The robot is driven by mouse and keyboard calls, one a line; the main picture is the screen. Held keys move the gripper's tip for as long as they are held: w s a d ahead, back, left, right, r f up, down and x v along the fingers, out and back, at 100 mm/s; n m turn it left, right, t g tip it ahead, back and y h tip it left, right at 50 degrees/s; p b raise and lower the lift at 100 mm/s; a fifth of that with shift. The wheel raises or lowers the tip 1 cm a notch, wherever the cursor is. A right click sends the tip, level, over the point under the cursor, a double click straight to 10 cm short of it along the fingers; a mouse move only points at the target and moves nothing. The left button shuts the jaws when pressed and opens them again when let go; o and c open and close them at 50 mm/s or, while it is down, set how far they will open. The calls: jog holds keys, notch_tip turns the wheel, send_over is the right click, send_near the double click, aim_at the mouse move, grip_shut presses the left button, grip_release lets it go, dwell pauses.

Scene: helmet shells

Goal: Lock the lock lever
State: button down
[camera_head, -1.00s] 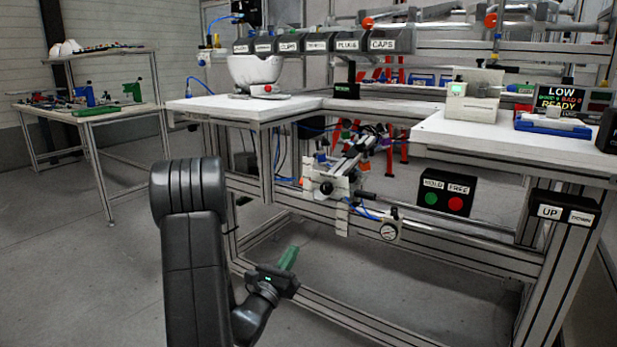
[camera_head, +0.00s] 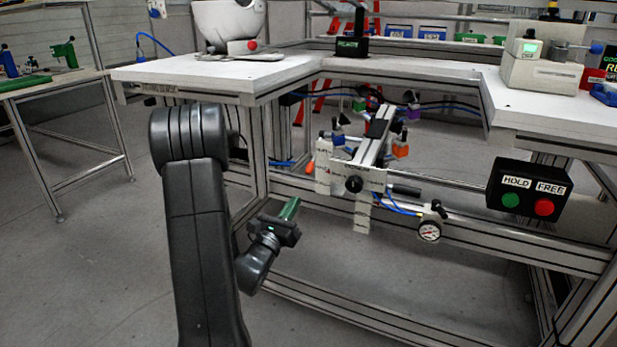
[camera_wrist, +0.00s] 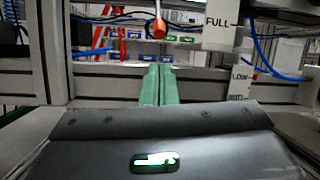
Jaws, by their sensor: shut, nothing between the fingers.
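My gripper (camera_head: 291,205) has green fingers, pressed together and empty. It is low in front of the bench frame, left of and below the clamp-like mechanism (camera_head: 372,150) under the worktop. In the wrist view the shut fingers (camera_wrist: 158,70) point forward, with a lever with an orange-red knob (camera_wrist: 158,28) beyond and above their tips. What looks like the same orange end (camera_head: 310,168) shows at the mechanism's left side in the head view. It is apart from my fingers. I cannot tell for sure that this is the lock lever; a black handle (camera_head: 405,190) also sticks out right.
White label plates, one reading FULL (camera_wrist: 222,22), hang near the knob. A pressure gauge (camera_head: 429,231) and a HOLD/FREE button box (camera_head: 528,187) are to the right. The white worktop (camera_head: 210,80) overhangs, and metal rails cross the frame. Floor at left is clear.

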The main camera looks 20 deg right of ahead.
jog(key=b+x, duration=0.1)
jog(key=x, duration=0.9)
dwell(0.4)
